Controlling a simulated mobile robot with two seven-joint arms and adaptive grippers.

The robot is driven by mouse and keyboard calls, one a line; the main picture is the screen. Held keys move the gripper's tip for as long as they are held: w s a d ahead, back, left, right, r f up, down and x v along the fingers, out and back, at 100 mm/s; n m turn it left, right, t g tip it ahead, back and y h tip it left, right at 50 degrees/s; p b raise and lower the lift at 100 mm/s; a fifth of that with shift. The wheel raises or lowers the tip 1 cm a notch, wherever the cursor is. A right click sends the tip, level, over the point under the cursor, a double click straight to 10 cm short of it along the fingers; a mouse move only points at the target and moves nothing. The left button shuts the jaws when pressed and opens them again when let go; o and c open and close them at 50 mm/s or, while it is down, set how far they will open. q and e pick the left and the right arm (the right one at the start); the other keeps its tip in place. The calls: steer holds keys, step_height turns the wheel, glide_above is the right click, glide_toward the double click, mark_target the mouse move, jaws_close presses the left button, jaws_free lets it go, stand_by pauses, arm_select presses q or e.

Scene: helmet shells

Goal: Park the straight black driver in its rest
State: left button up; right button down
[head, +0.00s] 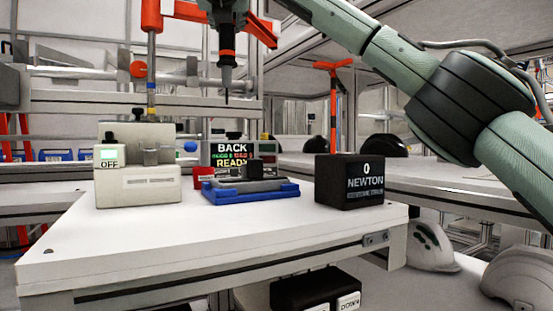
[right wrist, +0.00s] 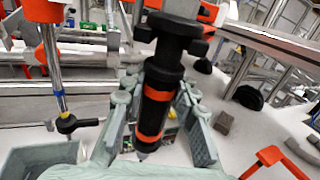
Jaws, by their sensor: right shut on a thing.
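The straight black driver (head: 227,72) hangs upright, bit down, above the back of the white table in the head view. It has orange bands, and its bit tip is clear of the table. My right gripper (head: 226,12), partly cut off by the top edge, holds it near its upper part. In the right wrist view the driver (right wrist: 157,100) sits between the two grey-green fingers of my right gripper (right wrist: 158,112). A pole stand (head: 151,75) with orange fittings is left of the driver; I cannot tell which part is the rest. My left gripper is not in view.
On the table (head: 200,250) stand a beige box marked OFF (head: 137,185), a blue tray (head: 250,192), a display (head: 232,153) and a black NEWTON box (head: 349,182). White helmet shells (head: 430,247) lie at lower right. The table's front is clear.

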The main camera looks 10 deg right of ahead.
step_height(320, 180, up, 2)
steer(key=shift+r+p, duration=0.15)
steer(key=shift+p, duration=0.45)
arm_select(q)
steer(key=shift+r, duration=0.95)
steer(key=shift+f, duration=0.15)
arm_select(e)
steer(key=shift+s+d+f+b, duration=0.2)
steer(key=shift+d+b, duration=0.1)
steer(key=shift+b, duration=0.25)
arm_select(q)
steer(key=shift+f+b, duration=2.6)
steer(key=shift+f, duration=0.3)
arm_select(e)
steer(key=s+d, duration=0.4)
steer(key=d, duration=0.4)
steer(key=shift+s+d+r, duration=0.15)
steer(key=shift+s, duration=0.05)
steer(key=shift+d, duration=0.1)
